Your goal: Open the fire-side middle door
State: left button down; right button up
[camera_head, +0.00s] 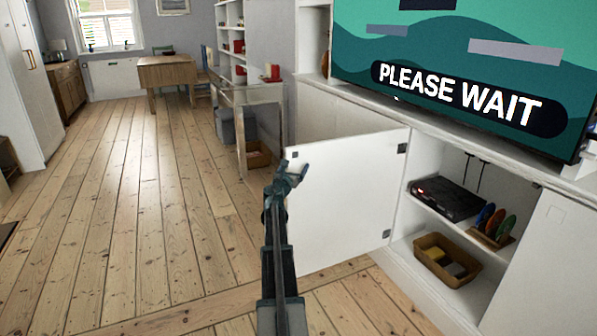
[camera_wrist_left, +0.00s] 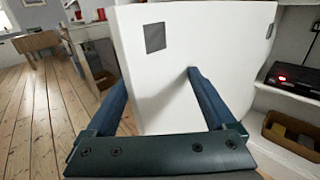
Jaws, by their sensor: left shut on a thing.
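The white cabinet door (camera_head: 340,195) stands swung wide open on hinges at its right side, in the low unit under the television. Its free edge points left into the room. My left gripper (camera_head: 288,172) is at that free edge, near the top. In the left wrist view the door panel (camera_wrist_left: 225,50) lies between the two fingers of my left gripper (camera_wrist_left: 158,80), which is shut on it. My right gripper is in neither view.
The opened compartment shows a black box (camera_head: 447,198) and coloured discs (camera_head: 490,220) on a shelf (camera_head: 450,222), with a brown basket (camera_head: 432,270) below. A television (camera_head: 470,70) stands on top. A desk (camera_head: 250,95) is behind; floorboards (camera_head: 130,200) at left are clear.

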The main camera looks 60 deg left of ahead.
pick_arm(q)
jog(key=shift+w+d+h, duration=0.15)
jog(key=shift+w+h, duration=0.15)
jog(key=shift+w, duration=0.35)
jog(key=shift+c, duration=1.6)
grip_release()
jog(key=shift+w, duration=0.1)
jog(key=shift+w+d, duration=0.1)
jog(key=c, duration=0.4)
jog(key=shift+s+d, duration=0.25)
jog(key=shift+c, duration=0.2)
jog(key=v, duration=1.3)
jog(key=shift+s+f, duration=0.2)
jog(key=shift+s, duration=0.25)
jog(key=shift+a, duration=0.1)
